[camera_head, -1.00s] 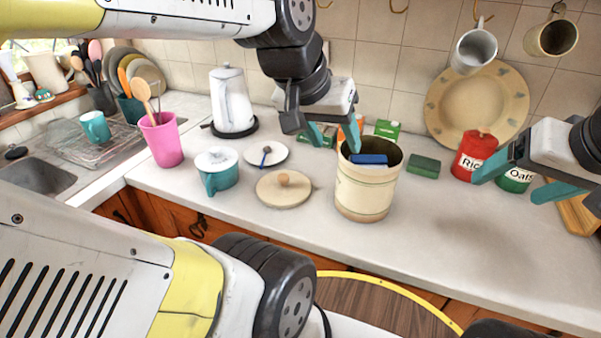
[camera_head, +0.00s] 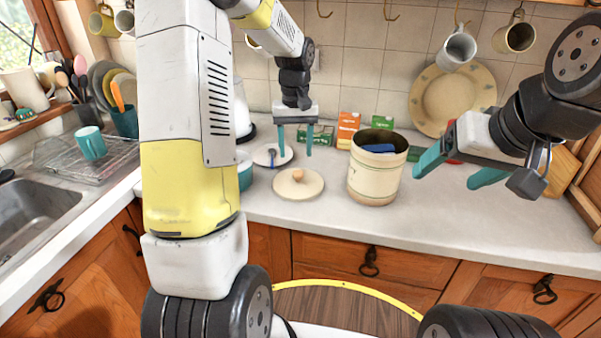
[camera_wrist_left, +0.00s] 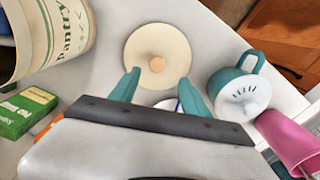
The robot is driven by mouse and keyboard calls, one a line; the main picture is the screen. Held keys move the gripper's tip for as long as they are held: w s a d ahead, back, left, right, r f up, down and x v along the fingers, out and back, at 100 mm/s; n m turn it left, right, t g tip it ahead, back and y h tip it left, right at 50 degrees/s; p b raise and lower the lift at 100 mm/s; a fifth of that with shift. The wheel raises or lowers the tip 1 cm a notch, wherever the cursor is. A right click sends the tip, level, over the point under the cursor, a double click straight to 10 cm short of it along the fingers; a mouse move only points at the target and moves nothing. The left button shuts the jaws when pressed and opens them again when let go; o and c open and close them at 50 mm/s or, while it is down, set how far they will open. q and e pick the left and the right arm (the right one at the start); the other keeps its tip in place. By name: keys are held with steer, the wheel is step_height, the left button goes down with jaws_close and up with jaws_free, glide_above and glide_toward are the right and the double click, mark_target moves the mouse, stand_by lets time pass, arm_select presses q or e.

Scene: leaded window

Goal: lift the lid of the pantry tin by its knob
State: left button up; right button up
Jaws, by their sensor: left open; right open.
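The round cream lid (camera_head: 312,187) lies flat on the counter, its wooden knob (camera_head: 297,175) upward. The cream pantry tin (camera_head: 374,180) stands open just right of it, with something blue (camera_head: 379,148) inside. My left gripper (camera_head: 296,153) is open and empty, pointing down above and slightly behind the lid. In the left wrist view, the lid (camera_wrist_left: 143,48) and knob (camera_wrist_left: 157,64) show just beyond the two teal fingertips (camera_wrist_left: 160,82), and the tin's "Pantry" lettering (camera_wrist_left: 68,25) shows at upper left. My right gripper (camera_head: 445,177) is open and empty, right of the tin.
A saucer (camera_head: 266,158) lies behind the lid at left. The teal pot shows in the left wrist view (camera_wrist_left: 238,88), beside the pink cup (camera_wrist_left: 291,138). Small boxes (camera_head: 348,130) stand behind the tin. The counter front is clear.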

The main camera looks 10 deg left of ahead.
mark_target(298, 172)
arm_select(q)
steer(key=f, duration=0.7)
steer(key=shift+w+d+f, duration=0.15)
steer(key=shift+d, duration=0.1)
jaws_close()
